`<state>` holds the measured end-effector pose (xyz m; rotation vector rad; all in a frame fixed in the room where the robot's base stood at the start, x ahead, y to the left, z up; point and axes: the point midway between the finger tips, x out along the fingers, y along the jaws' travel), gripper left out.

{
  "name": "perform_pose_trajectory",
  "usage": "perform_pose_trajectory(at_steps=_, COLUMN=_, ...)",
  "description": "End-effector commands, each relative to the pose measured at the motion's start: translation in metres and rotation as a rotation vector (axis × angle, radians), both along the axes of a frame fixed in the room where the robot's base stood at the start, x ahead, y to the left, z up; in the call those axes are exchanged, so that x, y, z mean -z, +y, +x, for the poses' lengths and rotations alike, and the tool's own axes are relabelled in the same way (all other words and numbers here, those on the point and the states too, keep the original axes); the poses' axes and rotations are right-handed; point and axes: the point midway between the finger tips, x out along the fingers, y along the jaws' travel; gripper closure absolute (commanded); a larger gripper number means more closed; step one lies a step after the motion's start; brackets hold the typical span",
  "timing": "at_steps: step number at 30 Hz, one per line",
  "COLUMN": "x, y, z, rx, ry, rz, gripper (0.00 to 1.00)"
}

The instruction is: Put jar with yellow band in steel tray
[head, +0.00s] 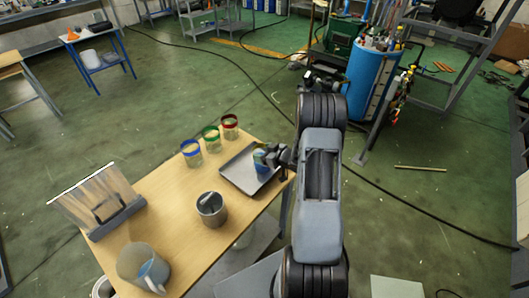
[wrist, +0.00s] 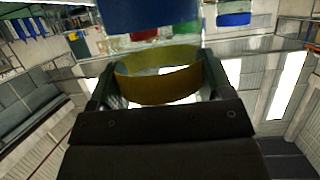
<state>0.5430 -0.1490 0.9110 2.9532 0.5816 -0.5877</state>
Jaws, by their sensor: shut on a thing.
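The jar with the yellow band (head: 260,158) is in my gripper (head: 270,157), over the right part of the steel tray (head: 239,174). In the wrist view my gripper (wrist: 157,82) has a finger on each side of the yellow band (wrist: 158,86), and a blue part of the held thing shows beyond the band. The jar looks roughly upright in the head view. I cannot tell whether its base touches the tray floor. The tray is a shallow grey rectangle on the wooden table (head: 165,190), with no other thing seen in it.
Jars with a blue band (head: 191,153), a green band (head: 212,139) and a red band (head: 230,127) stand in a row left of the tray.

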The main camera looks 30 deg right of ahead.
Motion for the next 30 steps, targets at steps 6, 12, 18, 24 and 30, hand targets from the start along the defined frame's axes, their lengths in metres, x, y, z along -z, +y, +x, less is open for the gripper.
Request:
perform_pose_trajectory(at_steps=6, x=-0.0003, y=-0.0002, z=0.0003, rx=0.0, ry=-0.002, rz=0.0, gripper=0.89)
perform_pose_trajectory(at_steps=12, x=0.0038, y=0.0, z=0.0, rx=0.0, ry=0.0, rz=0.0, gripper=0.23)
perform_pose_trajectory(at_steps=18, x=0.0036, y=0.0, z=-0.0001, rx=0.0, ry=0.0, rz=0.0, gripper=0.04)
perform_pose_trajectory(at_steps=24, x=0.0035, y=-0.0001, z=-0.0001, rx=0.0, ry=0.0, rz=0.0, gripper=0.01)
perform_pose_trajectory(at_steps=30, x=-0.002, y=-0.0027, z=-0.0039, rx=0.003, ry=0.0, rz=-0.001, gripper=0.01)
